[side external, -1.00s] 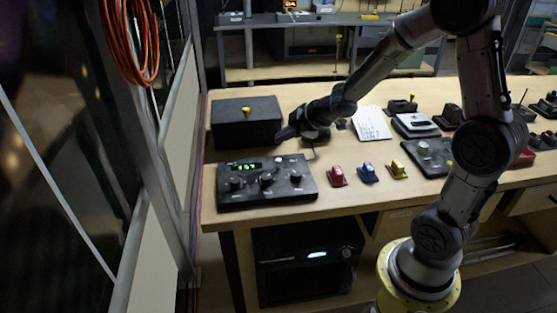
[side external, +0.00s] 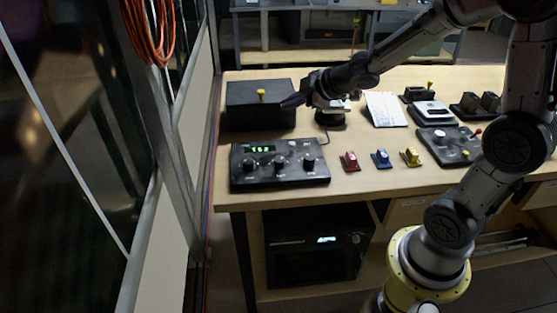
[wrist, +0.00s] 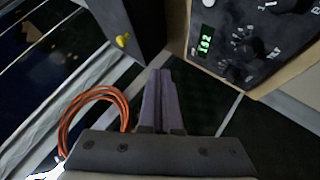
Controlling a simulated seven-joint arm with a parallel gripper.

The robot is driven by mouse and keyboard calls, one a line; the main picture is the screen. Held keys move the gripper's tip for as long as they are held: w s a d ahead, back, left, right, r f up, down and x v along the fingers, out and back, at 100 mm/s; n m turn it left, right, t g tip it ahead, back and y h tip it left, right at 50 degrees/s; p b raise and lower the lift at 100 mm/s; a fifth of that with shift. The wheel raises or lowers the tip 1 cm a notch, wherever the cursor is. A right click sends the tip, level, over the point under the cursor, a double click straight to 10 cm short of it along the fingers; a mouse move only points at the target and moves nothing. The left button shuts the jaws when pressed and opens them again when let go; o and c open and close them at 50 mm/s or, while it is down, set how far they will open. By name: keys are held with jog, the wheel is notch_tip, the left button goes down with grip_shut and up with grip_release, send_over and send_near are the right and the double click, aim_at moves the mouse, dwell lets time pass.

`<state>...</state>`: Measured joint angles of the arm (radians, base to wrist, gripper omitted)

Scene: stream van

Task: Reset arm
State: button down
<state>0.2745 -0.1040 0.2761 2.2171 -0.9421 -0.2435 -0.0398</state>
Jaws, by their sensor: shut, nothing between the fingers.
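My gripper (side external: 292,101) is above the table, in front of the right end of a black box (side external: 243,112) with a yellow knob on top. Its fingers point left and look closed together, with nothing between them. In the wrist view the closed fingers (wrist: 158,100) show at the lower middle. A black control panel (side external: 310,170) with knobs and a green lit display stands on the table below and left of my gripper. That panel also shows at the upper right of the wrist view (wrist: 262,62).
Red (side external: 349,161), blue (side external: 381,159) and yellow (side external: 411,156) small blocks stand right of the panel. A white sheet (side external: 386,109) and other devices lie farther right. Orange cable coils (side external: 150,30) hang at the left frame. The table's front strip (side external: 400,182) is clear.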

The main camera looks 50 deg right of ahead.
jog(key=s+a+r+m+t+h, duration=0.1)
jog(key=s+a+r+m, duration=0.1)
jog(key=s+r, duration=0.4)
jog(key=s+a+r+m+h, duration=0.1)
jog(key=s+r+m, duration=0.2)
jog(key=s+r, duration=0.25)
jog(key=s+a+f+m+g+y, duration=0.1)
jog(key=s+a+f+m+g, duration=0.1)
jog(key=s, duration=0.5)
jog(key=s+a+f+m+g+y, duration=0.1)
jog(key=s+a+f+m+g, duration=0.1)
jog(key=s+f, duration=0.3)
jog(key=s+g, duration=0.1)
jog(key=s, duration=0.1)
jog(key=shift+s+a+f+g, duration=0.3)
jog(key=shift+g, duration=0.1)
